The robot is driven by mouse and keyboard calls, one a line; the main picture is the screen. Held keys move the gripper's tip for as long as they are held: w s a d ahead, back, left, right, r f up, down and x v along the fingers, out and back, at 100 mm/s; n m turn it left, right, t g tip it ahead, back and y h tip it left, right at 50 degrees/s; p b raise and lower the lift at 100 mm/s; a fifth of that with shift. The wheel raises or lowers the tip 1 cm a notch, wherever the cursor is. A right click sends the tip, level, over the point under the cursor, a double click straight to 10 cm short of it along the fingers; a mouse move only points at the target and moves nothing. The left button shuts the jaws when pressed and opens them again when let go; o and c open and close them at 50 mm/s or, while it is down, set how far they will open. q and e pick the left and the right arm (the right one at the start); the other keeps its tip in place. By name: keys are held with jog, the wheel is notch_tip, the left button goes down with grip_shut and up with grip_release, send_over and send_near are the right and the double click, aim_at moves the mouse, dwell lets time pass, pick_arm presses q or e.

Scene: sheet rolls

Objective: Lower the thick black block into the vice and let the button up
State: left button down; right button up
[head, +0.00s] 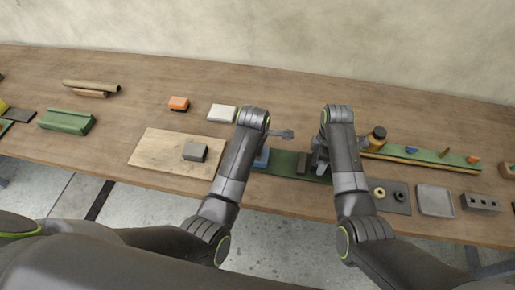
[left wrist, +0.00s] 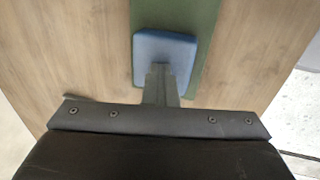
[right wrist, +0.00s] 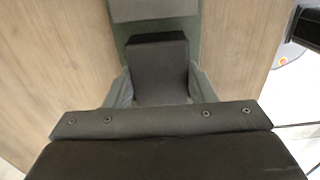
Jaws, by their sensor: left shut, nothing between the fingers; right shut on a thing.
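The blue button (left wrist: 165,50) is a rounded pad on the green vice base (left wrist: 200,15). My left gripper (left wrist: 160,72) is shut and empty, its fingertips over the button's near part; I cannot tell if they press it. In the head view the button (head: 262,158) shows just right of my left arm, which hides those fingers. The thick black block (right wrist: 158,65) is between the fingers of my right gripper (right wrist: 160,85), above the green base. A grey vice part (right wrist: 155,10) lies just beyond it. In the head view the right arm hides the block; a brown-grey vice part (head: 303,162) shows beside that gripper.
A pale board (head: 150,155) with a grey block (head: 195,152) lies to the left.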

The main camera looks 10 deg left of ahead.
pick_arm(q)
jog(key=shift+f, duration=0.15)
pick_arm(e)
jog(key=shift+f, duration=0.7)
pick_arm(q)
jog(key=shift+s, duration=0.1)
pick_arm(e)
jog(key=o, duration=1.3)
jog(key=shift+r, duration=4.55)
pick_arm(q)
jog(key=w+p+v, duration=0.2)
jog(key=p+v, duration=0.7)
jog(key=p, duration=0.1)
jog(key=shift+w+r, duration=0.25)
pick_arm(e)
notch_tip(320, 180, up, 10)
jog(key=shift+r, duration=0.1)
